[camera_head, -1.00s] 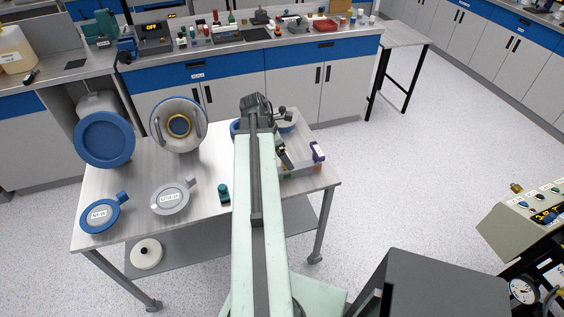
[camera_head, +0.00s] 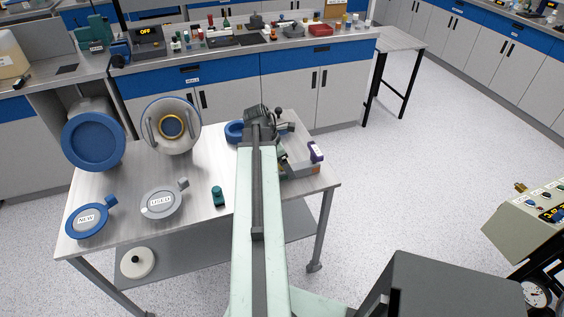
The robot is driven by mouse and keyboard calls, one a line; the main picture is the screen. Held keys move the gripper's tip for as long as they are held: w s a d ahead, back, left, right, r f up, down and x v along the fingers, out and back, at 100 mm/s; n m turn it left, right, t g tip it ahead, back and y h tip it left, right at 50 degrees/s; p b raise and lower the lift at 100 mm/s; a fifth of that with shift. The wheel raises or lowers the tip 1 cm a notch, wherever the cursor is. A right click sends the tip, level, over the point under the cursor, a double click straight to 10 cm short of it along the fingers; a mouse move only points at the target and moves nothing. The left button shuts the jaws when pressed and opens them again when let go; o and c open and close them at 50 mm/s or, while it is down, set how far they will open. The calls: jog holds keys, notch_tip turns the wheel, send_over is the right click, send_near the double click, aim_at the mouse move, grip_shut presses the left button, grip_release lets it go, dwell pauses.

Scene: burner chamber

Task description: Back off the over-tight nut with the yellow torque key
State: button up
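My arm reaches forward over the steel table (camera_head: 200,186). My gripper (camera_head: 284,128) is at its far end, above the table's back right part, small and partly hidden by the wrist. I cannot tell whether it is open or shut, or whether it holds anything. I cannot make out the yellow torque key or the over-tight nut. A round chamber flange (camera_head: 172,127) with a brass-coloured ring and two side handles stands at the table's back left. A blue round cover (camera_head: 93,142) stands beside it on the left.
A shallow tray (camera_head: 300,172) lies right of my arm, with a purple-and-white item (camera_head: 317,152) at its edge. A blue ring (camera_head: 235,132) is left of the wrist. Discs labelled NEW (camera_head: 87,219) and USED (camera_head: 161,202) and a green item (camera_head: 218,196) lie in front.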

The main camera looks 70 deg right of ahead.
jog(key=shift+c, duration=1)
notch_tip(320, 180, up, 10)
jog(key=p, duration=1)
jog(key=shift+r, duration=0.15)
jog(key=o, duration=0.8)
jog(key=c, duration=1)
jog(key=o, duration=1.1)
jog(key=c, duration=1.4)
jog(key=shift+o, duration=0.2)
